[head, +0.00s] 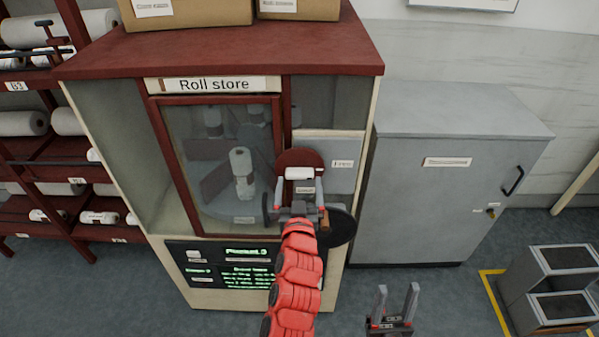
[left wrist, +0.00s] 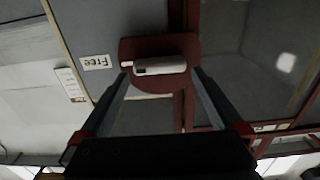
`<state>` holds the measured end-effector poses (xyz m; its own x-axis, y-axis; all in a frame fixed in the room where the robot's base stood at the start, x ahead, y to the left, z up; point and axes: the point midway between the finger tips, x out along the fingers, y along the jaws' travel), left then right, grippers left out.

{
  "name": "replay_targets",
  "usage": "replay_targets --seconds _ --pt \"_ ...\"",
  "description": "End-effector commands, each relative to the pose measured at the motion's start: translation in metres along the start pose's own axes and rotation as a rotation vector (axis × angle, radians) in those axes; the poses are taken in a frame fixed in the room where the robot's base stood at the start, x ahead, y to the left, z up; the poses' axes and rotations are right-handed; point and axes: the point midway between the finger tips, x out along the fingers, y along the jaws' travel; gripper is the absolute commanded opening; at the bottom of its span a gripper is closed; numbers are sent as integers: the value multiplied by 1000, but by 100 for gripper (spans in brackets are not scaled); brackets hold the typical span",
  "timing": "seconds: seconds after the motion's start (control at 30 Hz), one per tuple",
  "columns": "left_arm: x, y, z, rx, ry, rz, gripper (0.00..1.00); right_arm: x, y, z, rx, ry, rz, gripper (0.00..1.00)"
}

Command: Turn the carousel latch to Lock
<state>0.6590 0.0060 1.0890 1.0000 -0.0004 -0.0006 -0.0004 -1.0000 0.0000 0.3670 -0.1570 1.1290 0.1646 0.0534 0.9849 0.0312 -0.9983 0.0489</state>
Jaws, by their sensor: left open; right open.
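The carousel latch (head: 299,173) is a white bar on a dark red round plate, on the front of the roll store, right of its window. The bar lies level in the head view. In the left wrist view the latch (left wrist: 160,67) lies between the fingertips, one near each end; I cannot tell whether they touch it. My left gripper (head: 299,182) is open in front of it. A "Free" label (left wrist: 97,62) is beside the plate, and another small label below the latch is partly hidden. My right gripper (head: 396,303) is open and empty, low at the right.
The roll store (head: 215,60) has a glazed window (head: 205,200) with a white roll (head: 241,170) inside. A lit panel (head: 245,265) is below. A grey cabinet (head: 440,200) stands close on the right. Shelves of rolls (head: 75,190) are at left.

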Motion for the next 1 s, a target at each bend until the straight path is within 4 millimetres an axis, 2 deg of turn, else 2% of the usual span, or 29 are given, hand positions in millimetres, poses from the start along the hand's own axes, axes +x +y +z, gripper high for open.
replay_targets --seconds 0.1,0.23,0.6,0.93,0.97,1.0 --pt "16 0 -2 1 0 -1 100 7 0 -1 0 0 0 50" --pt "26 0 -2 0 2 0 100 10 0 -2 0 0 0 50" --pt "30 0 1 0 0 1 98 10 0 -2 0 0 0 50" --pt "30 1 0 0 1 1 39 10 0 -2 0 0 0 50" --pt "30 1 0 0 1 1 34 10 0 -2 0 0 0 50" --pt "30 1 0 0 1 1 34 10 0 -2 0 0 0 50"
